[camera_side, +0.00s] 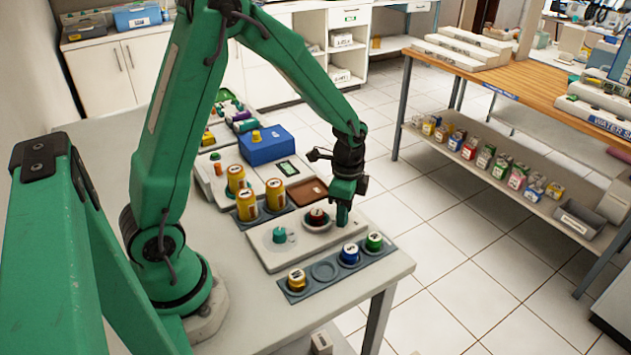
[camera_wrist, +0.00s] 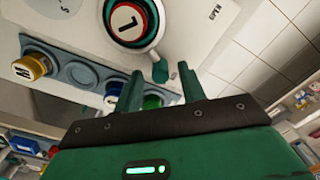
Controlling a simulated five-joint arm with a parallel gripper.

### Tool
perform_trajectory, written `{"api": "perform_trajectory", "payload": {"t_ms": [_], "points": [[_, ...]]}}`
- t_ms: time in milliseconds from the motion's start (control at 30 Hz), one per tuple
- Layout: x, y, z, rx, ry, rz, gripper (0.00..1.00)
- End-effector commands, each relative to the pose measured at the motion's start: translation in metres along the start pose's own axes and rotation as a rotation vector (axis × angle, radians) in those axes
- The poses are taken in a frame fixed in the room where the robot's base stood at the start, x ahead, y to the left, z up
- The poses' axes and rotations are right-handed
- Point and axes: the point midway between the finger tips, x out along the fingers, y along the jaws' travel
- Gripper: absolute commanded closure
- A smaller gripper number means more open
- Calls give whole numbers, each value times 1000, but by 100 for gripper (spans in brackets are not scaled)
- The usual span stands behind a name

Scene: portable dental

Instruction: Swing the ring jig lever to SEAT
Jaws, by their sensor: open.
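The ring jig (camera_side: 317,215) is a round seat on a pale plate (camera_side: 262,250) at the table's front right. In the wrist view the ring jig (camera_wrist: 131,20) holds a red piece marked 1. The teal lever (camera_wrist: 159,70) sticks out from the ring's lower right. In the side view I cannot make it out behind my gripper. My gripper (camera_side: 343,212) points down at the ring's right side. In the wrist view my gripper (camera_wrist: 161,72) is open, and the lever tip appears between its fingertips. I cannot tell whether they touch.
A teal knob (camera_side: 279,236) stands on the plate, left of the ring. A grey rack (camera_side: 325,271) in front holds gold, blue and green-topped jars and an empty well. Gold jars (camera_side: 275,193), a brown tray (camera_side: 308,190) and a blue box (camera_side: 265,146) stand behind.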

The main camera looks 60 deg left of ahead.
Motion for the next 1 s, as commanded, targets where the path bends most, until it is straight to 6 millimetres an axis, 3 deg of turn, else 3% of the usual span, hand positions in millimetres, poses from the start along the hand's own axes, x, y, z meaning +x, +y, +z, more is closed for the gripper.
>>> {"api": "perform_trajectory", "payload": {"t_ms": [267,700,1000], "points": [[-14,-1,0,-1,2,-3,60],[-67,-1,-1,1,3,-3,60],[-78,0,0,1,1,-1,60]]}}
